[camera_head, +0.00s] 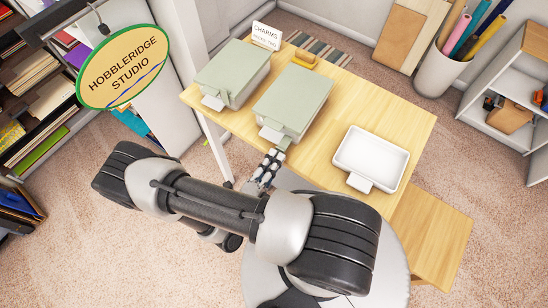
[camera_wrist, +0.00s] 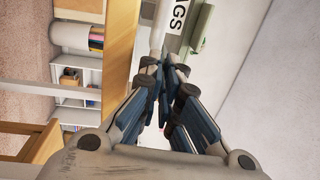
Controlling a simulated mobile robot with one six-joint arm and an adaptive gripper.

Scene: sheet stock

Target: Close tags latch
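The tags box is a grey-green lidded box (camera_head: 294,98), the right one of two on the wooden table. A white card (camera_head: 270,134) is on its front. In the wrist view a label ending in "AGS" (camera_wrist: 180,28) shows at the top, beside a grey-green part (camera_wrist: 203,28) that looks like the latch. My gripper (camera_head: 272,160) is at the box's front, just below a small green part (camera_head: 283,144). In the wrist view its fingers (camera_wrist: 166,72) come together and hold nothing visible. Contact with the latch, and the latch's exact position, cannot be told.
A similar box (camera_head: 233,73) stands to the left. A white tray (camera_head: 372,150) is to the right with bare tabletop around it. Behind are a "CHARMS" card (camera_head: 267,35) and a yellow-brown object (camera_head: 305,57). A wooden bench (camera_head: 437,235) is lower right.

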